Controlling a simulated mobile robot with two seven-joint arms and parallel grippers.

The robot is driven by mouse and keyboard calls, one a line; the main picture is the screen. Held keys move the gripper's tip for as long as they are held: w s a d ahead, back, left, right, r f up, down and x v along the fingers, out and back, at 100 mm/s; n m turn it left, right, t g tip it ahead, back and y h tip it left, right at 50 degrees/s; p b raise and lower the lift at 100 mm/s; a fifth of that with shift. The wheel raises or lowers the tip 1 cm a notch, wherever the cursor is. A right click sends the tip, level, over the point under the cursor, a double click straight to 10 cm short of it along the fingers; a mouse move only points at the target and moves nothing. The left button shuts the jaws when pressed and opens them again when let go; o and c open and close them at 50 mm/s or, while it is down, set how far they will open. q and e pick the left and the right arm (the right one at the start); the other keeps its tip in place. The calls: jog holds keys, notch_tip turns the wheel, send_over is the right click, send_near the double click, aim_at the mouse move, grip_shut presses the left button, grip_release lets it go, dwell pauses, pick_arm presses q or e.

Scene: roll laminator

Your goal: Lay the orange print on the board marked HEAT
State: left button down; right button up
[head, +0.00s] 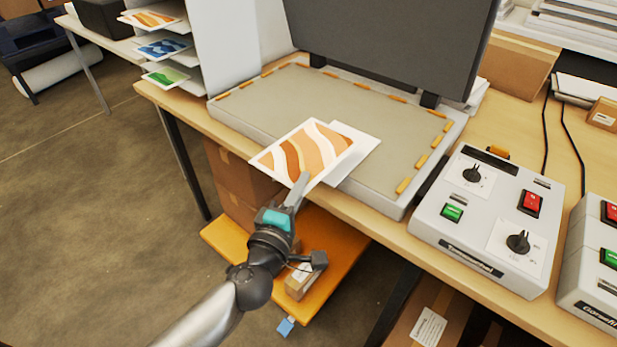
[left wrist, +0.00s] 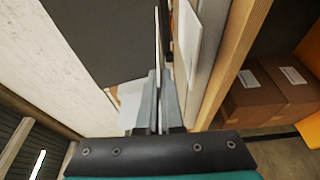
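My left gripper (head: 300,184) is shut on the near edge of an orange print (head: 303,150) with white wave bands. It holds the print tilted above the front edge of a grey press bed (head: 290,98). In the left wrist view the fingers (left wrist: 158,105) pinch the print (left wrist: 157,45), which shows nearly edge-on. A plain white sheet or board (head: 362,153) lies on the bed's front part, partly hidden behind the print. I can read no HEAT mark on it. My right gripper is not in view.
The dark press lid (head: 390,40) stands open behind the bed. Orange tabs line the bed's edges. Control boxes with knobs and buttons (head: 490,215) stand to the right. A shelf at the upper left holds orange, blue (head: 163,46) and green prints. Cardboard boxes (head: 238,185) sit below the table.

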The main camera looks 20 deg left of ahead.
pick_arm(q)
jog(key=shift+w, duration=0.15)
jog(key=shift+w+d+f+b, duration=0.2)
jog(key=shift+w+f+b, duration=0.15)
jog(key=shift+w+b, duration=0.1)
jog(key=shift+w+d+f, duration=0.1)
jog(key=shift+w+f, duration=0.05)
jog(key=shift+w, duration=0.1)
jog(key=shift+w+d+f+b, duration=0.3)
jog(key=shift+w+f+b, duration=0.1)
jog(key=shift+w+b, duration=0.3)
jog(key=shift+w+d+f+b, duration=0.25)
jog(key=shift+w+f+b, duration=0.2)
jog(key=shift+w, duration=0.3)
jog(key=shift+f+b, duration=0.95)
jog(key=shift+f, duration=0.45)
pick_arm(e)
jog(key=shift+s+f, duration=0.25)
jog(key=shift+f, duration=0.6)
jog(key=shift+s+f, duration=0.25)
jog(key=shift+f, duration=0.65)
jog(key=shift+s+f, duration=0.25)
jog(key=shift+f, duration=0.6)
pick_arm(q)
jog(key=shift+f, duration=0.15)
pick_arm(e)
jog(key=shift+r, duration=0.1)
